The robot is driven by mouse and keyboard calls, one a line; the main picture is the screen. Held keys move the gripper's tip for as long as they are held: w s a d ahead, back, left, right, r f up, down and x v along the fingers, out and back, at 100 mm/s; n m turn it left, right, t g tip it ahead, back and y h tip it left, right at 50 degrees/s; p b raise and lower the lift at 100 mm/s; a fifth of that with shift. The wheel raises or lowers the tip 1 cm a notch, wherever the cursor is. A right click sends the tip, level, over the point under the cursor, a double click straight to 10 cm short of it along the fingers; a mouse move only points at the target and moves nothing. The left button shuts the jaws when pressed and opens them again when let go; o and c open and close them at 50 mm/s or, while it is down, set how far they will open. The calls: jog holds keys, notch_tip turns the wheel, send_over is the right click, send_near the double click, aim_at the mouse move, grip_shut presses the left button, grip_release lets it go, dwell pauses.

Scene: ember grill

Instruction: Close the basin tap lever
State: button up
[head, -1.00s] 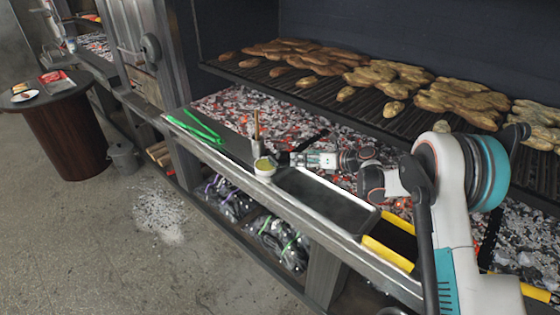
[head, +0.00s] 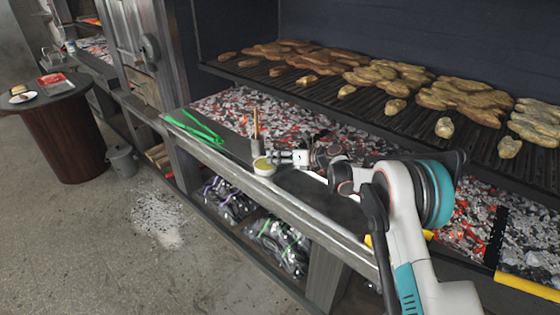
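I cannot make out a basin, tap or lever in the head view. My gripper (head: 284,158) is at the end of my arm, over the front ledge of the grill, close to the right of a small pale cup (head: 264,167). I cannot tell whether it touches the cup. Its fingers are too small and too much in line with the arm to show whether they are open or shut.
A dark tray (head: 335,205) lies on the ledge, partly hidden by my arm. Green tongs (head: 195,127) and a holder with a wooden-handled tool (head: 256,133) are left of the gripper. Hot coals (head: 285,122) lie behind. The floor (head: 95,235) at left is open.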

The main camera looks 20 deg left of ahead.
jog(key=c, duration=0.9)
jog(key=shift+r, duration=0.1)
jog(key=shift+c, duration=0.2)
